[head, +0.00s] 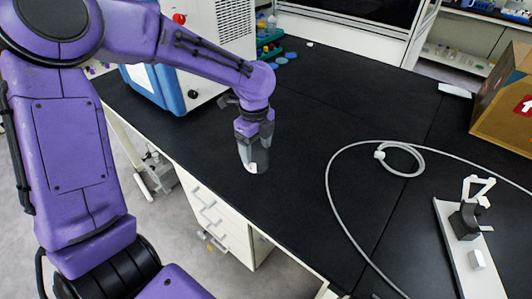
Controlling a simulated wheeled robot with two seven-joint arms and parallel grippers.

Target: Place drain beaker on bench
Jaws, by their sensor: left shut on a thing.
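My left gripper (248,148) reaches down over the black bench (320,115) near its front edge. It is shut on the drain beaker (263,160), a small, see-through grey vessel that looks upright. The fingers hide part of the beaker. Its lower end is at or very close to the bench top; I cannot tell whether it touches. My right gripper is not in view.
A blue and white machine (170,90) stands left behind my arm. A grey hose (335,205) loops across the bench to the right. A white-based stand (460,250) and a cardboard box (505,105) are at the right. The bench middle is clear.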

